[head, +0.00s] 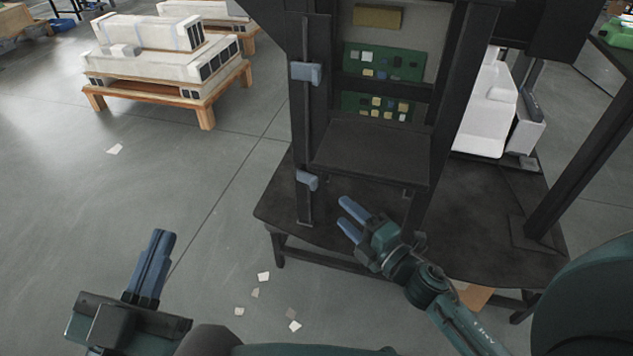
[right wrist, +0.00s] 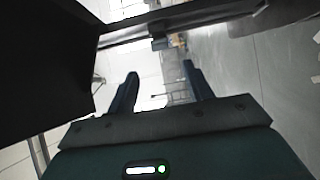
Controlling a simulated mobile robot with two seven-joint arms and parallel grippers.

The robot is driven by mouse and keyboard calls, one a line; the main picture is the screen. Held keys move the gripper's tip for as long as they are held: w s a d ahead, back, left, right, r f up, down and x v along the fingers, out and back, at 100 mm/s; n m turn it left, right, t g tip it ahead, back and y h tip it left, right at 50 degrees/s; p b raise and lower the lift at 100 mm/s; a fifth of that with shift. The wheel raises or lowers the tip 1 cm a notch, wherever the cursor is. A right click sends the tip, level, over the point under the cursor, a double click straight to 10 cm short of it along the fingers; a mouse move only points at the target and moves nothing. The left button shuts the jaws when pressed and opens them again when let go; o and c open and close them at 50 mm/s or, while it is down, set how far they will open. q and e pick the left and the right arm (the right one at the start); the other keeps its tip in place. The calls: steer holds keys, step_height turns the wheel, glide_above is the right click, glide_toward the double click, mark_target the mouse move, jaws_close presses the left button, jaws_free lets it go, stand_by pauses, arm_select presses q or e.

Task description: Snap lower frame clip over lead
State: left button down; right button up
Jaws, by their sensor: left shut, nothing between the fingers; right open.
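The lower frame clip (head: 307,180) is a small blue-grey piece on the left post of the dark frame (head: 421,180). It sits tilted. A thin dark strip, seemingly the lead (head: 307,128), runs down this post; I cannot tell whether the clip covers it. A similar upper clip (head: 306,72) sits higher on the post, more level. My right gripper (head: 347,214) is open and empty, below and right of the lower clip, apart from it. Its two fingers also show in the right wrist view (right wrist: 160,80). My left gripper (head: 163,234) is shut and empty, over the floor at left.
The frame stands on a dark table (head: 281,205) and holds green circuit boards (head: 384,62). A dark shelf (head: 371,150) juts out below the boards. White units on a wooden pallet (head: 205,117) stand at back left. Small scraps (head: 264,277) lie on open floor.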

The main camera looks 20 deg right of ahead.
mark_target(315, 187)
steer(key=b+x, duration=0.1)
steer(key=x, duration=1)
steer(key=shift+w+a+b, duration=0.1)
steer(key=shift+w+b, duration=0.1)
steer(key=shift+b, duration=0.15)
arm_select(q)
steer(key=shift+w+a+r+m+t+h, duration=0.15)
steer(key=shift+r+m+t+h, duration=0.1)
steer(key=shift+r+m+h, duration=0.3)
steer(key=shift+w+r+m+t+h, duration=0.15)
steer(key=shift+r+m+t+h, duration=0.1)
steer(key=shift+r+m+h, duration=0.3)
arm_select(e)
steer(key=shift+w+a, duration=0.1)
steer(key=shift+w, duration=0.1)
arm_select(q)
steer(key=shift+r, duration=0.2)
arm_select(e)
steer(key=shift+c, duration=0.4)
